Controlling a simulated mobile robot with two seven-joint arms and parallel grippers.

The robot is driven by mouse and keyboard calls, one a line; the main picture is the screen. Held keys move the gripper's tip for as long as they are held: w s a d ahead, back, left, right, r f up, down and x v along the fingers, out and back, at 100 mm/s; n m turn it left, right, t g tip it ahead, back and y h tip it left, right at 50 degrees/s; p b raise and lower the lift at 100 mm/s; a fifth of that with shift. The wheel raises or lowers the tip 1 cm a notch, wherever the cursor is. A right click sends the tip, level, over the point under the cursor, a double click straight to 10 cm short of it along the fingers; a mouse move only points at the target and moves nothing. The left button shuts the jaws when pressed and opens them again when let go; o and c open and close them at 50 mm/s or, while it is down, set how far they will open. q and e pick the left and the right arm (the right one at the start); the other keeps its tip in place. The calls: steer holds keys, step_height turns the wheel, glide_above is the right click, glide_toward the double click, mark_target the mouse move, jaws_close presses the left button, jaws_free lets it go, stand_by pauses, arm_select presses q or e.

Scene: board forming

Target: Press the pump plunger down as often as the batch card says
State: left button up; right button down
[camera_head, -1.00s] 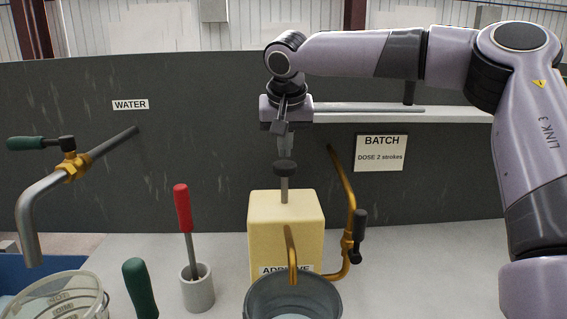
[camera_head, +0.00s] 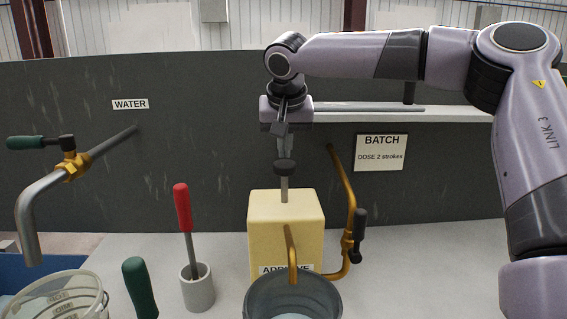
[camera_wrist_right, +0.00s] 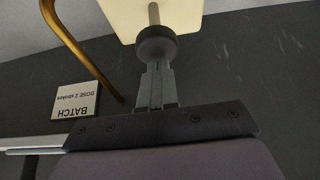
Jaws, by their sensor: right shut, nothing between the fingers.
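The pump is a cream box (camera_head: 286,225) with an "ADDITIVE" label, partly hidden by a bucket. Its plunger has a dark round knob (camera_head: 284,167) on a grey rod (camera_head: 284,189), which stands up out of the box top. My right gripper (camera_head: 283,153) is shut and empty, pointing down with its fingertips right at the knob's top; I cannot tell whether they touch. The right wrist view shows the fingers (camera_wrist_right: 156,88) in line with the knob (camera_wrist_right: 157,45). The batch card (camera_head: 380,153) on the wall reads "DOSE 2 strokes". My left gripper is out of view.
A grey bucket (camera_head: 293,299) stands in front of the pump under a brass spout. A brass pipe with a dark handle (camera_head: 360,225) runs up right of the pump. A red-handled tool (camera_head: 183,208) stands in a grey cup (camera_head: 197,290). A water tap (camera_head: 70,166) is at left.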

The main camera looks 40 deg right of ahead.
mark_target(285, 164)
steer(key=shift+f+b, duration=0.8)
steer(key=shift+f, duration=1.55)
step_height(285, 164, up, 3)
steer(key=p, duration=0.2)
steer(key=shift+f+p, duration=0.2)
steer(key=shift+p, duration=0.2)
steer(key=shift+f, duration=0.15)
